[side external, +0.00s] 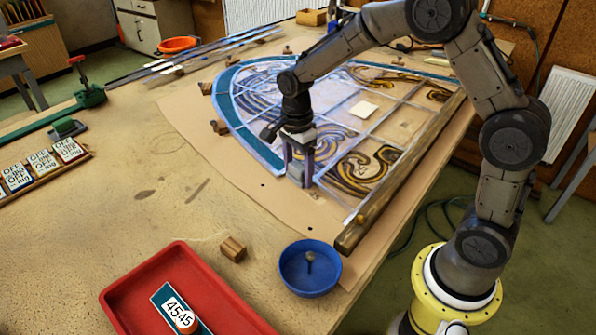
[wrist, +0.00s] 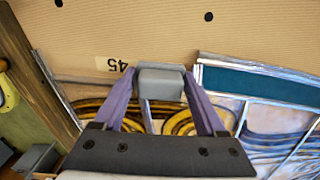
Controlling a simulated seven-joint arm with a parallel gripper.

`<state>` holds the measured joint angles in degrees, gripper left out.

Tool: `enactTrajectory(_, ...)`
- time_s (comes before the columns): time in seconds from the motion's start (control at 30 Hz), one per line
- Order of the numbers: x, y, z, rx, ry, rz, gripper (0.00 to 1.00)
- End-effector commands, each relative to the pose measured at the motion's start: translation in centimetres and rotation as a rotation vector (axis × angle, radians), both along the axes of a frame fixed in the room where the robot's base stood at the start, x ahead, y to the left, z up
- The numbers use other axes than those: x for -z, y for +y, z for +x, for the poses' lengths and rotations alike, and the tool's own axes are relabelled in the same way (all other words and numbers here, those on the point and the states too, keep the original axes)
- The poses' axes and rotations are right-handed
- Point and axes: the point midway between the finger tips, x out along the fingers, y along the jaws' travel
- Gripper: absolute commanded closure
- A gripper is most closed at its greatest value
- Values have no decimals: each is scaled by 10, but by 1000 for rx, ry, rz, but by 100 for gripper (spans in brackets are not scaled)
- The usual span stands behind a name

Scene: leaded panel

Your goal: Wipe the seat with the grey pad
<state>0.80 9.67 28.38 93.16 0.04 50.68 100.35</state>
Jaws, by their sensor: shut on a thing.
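My gripper (wrist: 158,100) is shut on the grey pad (wrist: 160,82), a small block held between its two purple fingers. In the side view, my gripper (side external: 298,172) points down at the near edge of the leaded panel (side external: 398,123). The pad is over or on a bare gap in the panel's border, which appears to be the seat, beside the end of the teal border glass (wrist: 262,85). A printed label "45" (wrist: 112,64) lies by the pad. Whether the pad touches the surface cannot be told; the pad and fingers hide part of the gap.
A wooden bar (side external: 400,175) runs along the panel's right edge. A blue bowl (side external: 310,268), a wooden block (side external: 233,249) and a red tray (side external: 130,297) holding a piece marked 45 (side external: 178,308) are in front.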

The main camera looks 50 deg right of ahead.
Motion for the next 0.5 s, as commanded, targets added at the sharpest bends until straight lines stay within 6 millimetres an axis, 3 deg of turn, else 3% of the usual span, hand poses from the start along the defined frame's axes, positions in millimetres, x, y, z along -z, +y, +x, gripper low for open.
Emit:
enactTrajectory(0.03,-19,-3,15,3,-59,-5,87)
enactTrajectory(0.5,-55,0,11,1,-48,0,87)
